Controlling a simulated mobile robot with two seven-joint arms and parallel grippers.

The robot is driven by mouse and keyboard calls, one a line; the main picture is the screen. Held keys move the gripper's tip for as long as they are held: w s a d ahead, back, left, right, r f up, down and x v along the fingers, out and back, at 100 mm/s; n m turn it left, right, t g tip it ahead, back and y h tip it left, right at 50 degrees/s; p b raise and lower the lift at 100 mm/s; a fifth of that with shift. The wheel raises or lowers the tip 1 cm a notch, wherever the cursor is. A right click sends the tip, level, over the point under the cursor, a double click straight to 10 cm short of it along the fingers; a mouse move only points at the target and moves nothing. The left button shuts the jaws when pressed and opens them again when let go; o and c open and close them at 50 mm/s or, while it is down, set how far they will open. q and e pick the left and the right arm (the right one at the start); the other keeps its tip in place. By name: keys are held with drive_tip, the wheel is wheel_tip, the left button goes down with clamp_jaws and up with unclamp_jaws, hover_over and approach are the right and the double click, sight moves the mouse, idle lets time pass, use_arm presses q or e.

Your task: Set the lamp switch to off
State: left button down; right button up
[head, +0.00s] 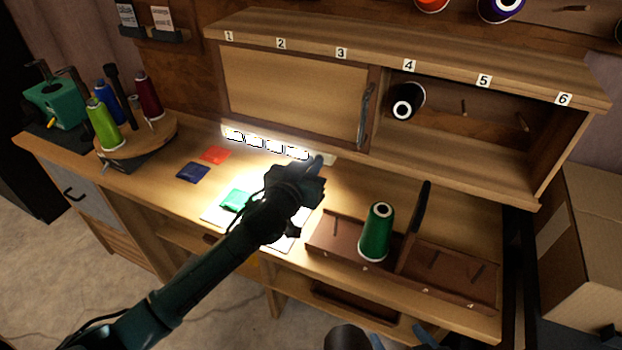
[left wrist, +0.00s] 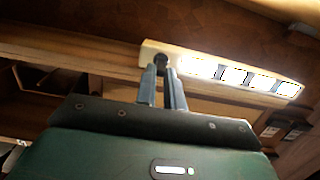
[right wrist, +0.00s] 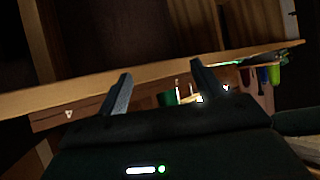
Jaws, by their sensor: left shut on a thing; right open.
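The lamp (head: 265,143) is a pale bar with several bright lit panels, fixed under the cabinet at the back of the bench. In the left wrist view the lamp (left wrist: 215,70) shows a small dark knob, the switch (left wrist: 161,59), at its left end. My left gripper (left wrist: 162,80) has its fingers closed around this switch. In the head view my left gripper (head: 316,168) is at the lamp's right end and hides the switch. My right gripper (right wrist: 162,85) is open and empty; its fingertips show at the bottom edge of the head view (head: 402,340).
A divided wooden tray (head: 325,238) with a green spool (head: 376,232) stands right of my left arm. A round stand (head: 160,140) with spools is at the left. A black spool (head: 408,101) sits in the open cabinet. Coloured packets (head: 193,173) lie on the bench.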

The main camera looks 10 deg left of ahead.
use_arm(q)
drive_tip(key=f+t+h+b, duration=0.1)
drive_tip(key=t+b, duration=0.1)
drive_tip(key=b, duration=0.6)
drive_tip(key=shift+s+f+t+b, duration=0.1)
drive_tip(key=shift+f+t+b, duration=0.05)
drive_tip(key=shift+t+b, duration=0.2)
use_arm(e)
wheel_tip(320, 180, down, 4)
drive_tip(key=shift+r+m+t+y, duration=0.1)
drive_tip(key=shift+m+t+y, duration=0.2)
drive_tip(key=shift+m+t, duration=0.45)
drive_tip(key=shift+r, duration=0.15)
use_arm(q)
drive_tip(key=c, duration=1.5)
unclamp_jaws()
drive_tip(key=v, duration=1.3)
use_arm(e)
drive_tip(key=shift+w, duration=0.1)
